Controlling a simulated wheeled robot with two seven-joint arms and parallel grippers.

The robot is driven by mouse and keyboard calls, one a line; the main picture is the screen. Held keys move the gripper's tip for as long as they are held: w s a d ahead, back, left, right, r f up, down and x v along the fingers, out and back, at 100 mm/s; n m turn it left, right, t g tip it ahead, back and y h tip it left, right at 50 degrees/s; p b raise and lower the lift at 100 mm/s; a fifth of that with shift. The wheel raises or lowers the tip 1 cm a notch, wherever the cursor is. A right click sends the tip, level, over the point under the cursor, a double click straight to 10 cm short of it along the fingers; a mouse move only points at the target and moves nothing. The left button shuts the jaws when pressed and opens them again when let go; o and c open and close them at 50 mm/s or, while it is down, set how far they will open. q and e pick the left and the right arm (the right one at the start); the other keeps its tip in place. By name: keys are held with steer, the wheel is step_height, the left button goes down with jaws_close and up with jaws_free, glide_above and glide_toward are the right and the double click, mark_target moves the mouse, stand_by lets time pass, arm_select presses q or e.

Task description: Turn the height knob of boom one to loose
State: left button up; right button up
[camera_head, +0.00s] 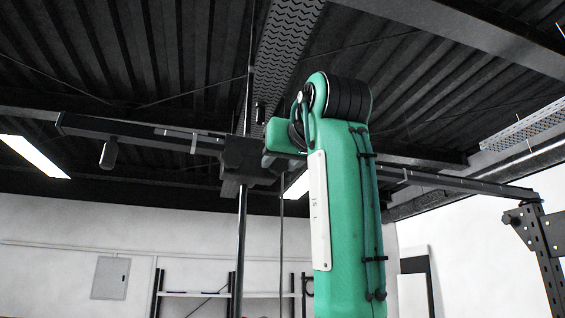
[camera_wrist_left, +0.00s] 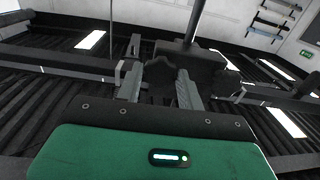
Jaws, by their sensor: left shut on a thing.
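The dark height knob (camera_wrist_left: 160,76) of the boom clamp sits between the two fingers of my left gripper (camera_wrist_left: 159,88) in the left wrist view. The gripper is shut on it. The knob's mark for loose or tight cannot be read. Behind it is the black clamp block (camera_wrist_left: 188,57), also seen in the head view (camera_head: 247,158), on a vertical pole (camera_head: 241,235). The boom (camera_head: 140,132) runs across at the clamp's height. In the head view my green left arm hides the fingers and the knob. My right gripper is not in view.
A dark cylinder (camera_head: 109,153) hangs under the boom at left. A black perforated upright (camera_head: 544,250) stands at far right. A wall panel (camera_head: 110,278) and shelf (camera_head: 195,294) are in the background. Ceiling beams and lights are overhead.

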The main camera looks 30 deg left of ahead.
arm_select(q)
steer(key=o, duration=1)
steer(key=shift+s+d+f, duration=0.1)
steer(key=shift+s+d, duration=0.05)
steer(key=shift+d, duration=0.15)
steer(key=shift+b+v, duration=2.8)
steer(key=shift+v, duration=3.75)
